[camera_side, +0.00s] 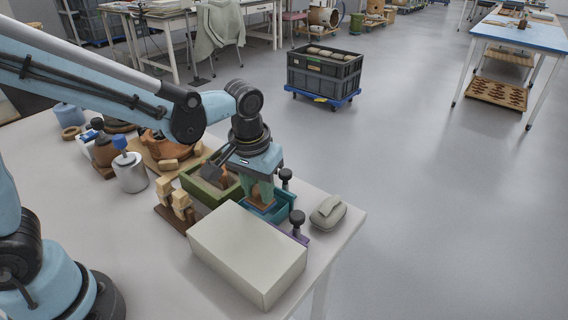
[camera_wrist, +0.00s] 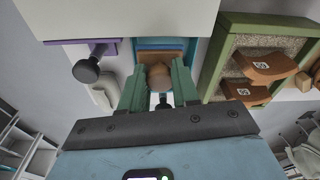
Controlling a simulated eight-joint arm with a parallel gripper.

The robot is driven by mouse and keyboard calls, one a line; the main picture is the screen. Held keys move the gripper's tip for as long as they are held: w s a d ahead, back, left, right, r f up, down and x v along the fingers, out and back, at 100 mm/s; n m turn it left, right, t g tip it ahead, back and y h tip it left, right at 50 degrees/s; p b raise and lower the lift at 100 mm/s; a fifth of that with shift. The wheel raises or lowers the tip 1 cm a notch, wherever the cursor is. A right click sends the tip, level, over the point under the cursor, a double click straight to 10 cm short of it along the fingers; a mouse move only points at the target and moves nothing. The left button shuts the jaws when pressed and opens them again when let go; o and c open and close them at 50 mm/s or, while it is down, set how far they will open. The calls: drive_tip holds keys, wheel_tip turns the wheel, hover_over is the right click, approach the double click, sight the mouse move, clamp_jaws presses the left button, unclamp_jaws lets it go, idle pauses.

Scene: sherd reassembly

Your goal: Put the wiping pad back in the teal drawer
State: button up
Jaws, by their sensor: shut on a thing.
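The wiping pad, a brown block with a rounded knob (camera_wrist: 160,73), is between the fingers of my gripper (camera_wrist: 158,80), which is shut on its knob. In the side view my gripper (camera_side: 262,190) points down over the teal drawer (camera_side: 283,213), with the pad (camera_side: 262,202) low at the drawer's opening. The drawer is pulled out from the white box (camera_side: 245,252); its blue inside (camera_wrist: 160,43) shows beyond the pad in the wrist view. I cannot tell whether the pad touches the drawer floor. The fingers hide part of it.
A green tray (camera_side: 206,190) with sherds stands close on the left of the drawer. A purple drawer (camera_wrist: 75,42) with a black knob (camera_side: 298,217) is on the other side. A grey rounded object (camera_side: 328,212) lies near the table edge. Jars and wooden blocks stand further left.

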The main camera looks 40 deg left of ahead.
sight(259, 201)
drive_tip(key=shift+w+a+f, duration=0.3)
drive_tip(key=shift+a+f, duration=0.05)
drive_tip(key=shift+f, duration=1.95)
drive_tip(key=shift+f, duration=0.1)
drive_tip(key=o, duration=1)
